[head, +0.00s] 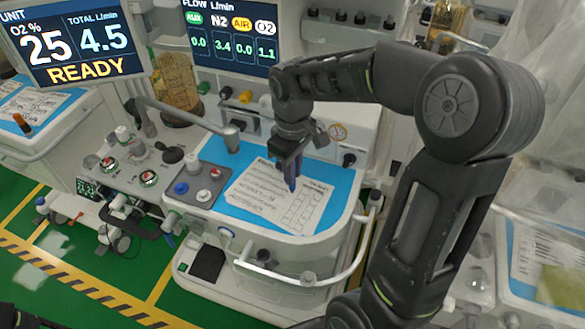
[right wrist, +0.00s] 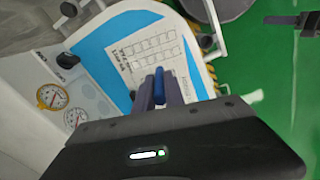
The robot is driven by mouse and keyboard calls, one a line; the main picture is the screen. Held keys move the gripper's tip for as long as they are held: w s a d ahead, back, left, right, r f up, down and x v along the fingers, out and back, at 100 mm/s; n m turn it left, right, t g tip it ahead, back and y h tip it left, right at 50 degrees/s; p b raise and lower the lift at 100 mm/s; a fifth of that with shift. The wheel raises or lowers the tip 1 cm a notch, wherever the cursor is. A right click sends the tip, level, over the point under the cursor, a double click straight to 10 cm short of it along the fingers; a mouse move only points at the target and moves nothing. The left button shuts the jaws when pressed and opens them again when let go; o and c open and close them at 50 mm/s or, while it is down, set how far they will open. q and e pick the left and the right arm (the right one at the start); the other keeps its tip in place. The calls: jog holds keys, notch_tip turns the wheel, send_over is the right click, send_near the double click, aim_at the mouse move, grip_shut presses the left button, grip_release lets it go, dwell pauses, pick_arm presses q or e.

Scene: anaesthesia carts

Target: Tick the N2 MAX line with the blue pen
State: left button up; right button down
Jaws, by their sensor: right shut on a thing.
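The printed sheet (head: 262,192) lies on the blue mat (head: 334,182) of the cart's work top. It has lines of text and a column of boxes; the N2 MAX line is too small to make out. In the right wrist view the sheet (right wrist: 150,45) shows its row of boxes. My right gripper (head: 288,158) is shut on the blue pen (head: 292,183), which points down over the sheet. The pen also shows between the fingers in the right wrist view (right wrist: 159,86). I cannot tell whether its tip touches the paper. A dark part at the head view's lower left corner may be my left arm.
A grey pad with knobs (head: 200,183) sits left of the sheet. A white rail (head: 312,280) runs along the cart's front. Screens (head: 232,32) and flow controls stand behind. Another cart with papers (head: 30,112) is at the left. Green floor is free in front.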

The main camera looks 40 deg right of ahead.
aim_at(294, 189)
jog(key=shift+f+b, duration=1.85)
jog(key=shift+f, duration=0.95)
jog(key=shift+f+b, duration=0.5)
jog(key=shift+f, duration=0.1)
jog(key=shift+s+d+r, duration=0.1)
jog(key=shift+s, duration=0.05)
jog(key=shift+s+d, duration=0.1)
jog(key=shift+s, duration=0.2)
dwell(1.0)
notch_tip(294, 189, up, 7)
jog(key=p, duration=0.5)
dwell(0.3)
dwell(0.6)
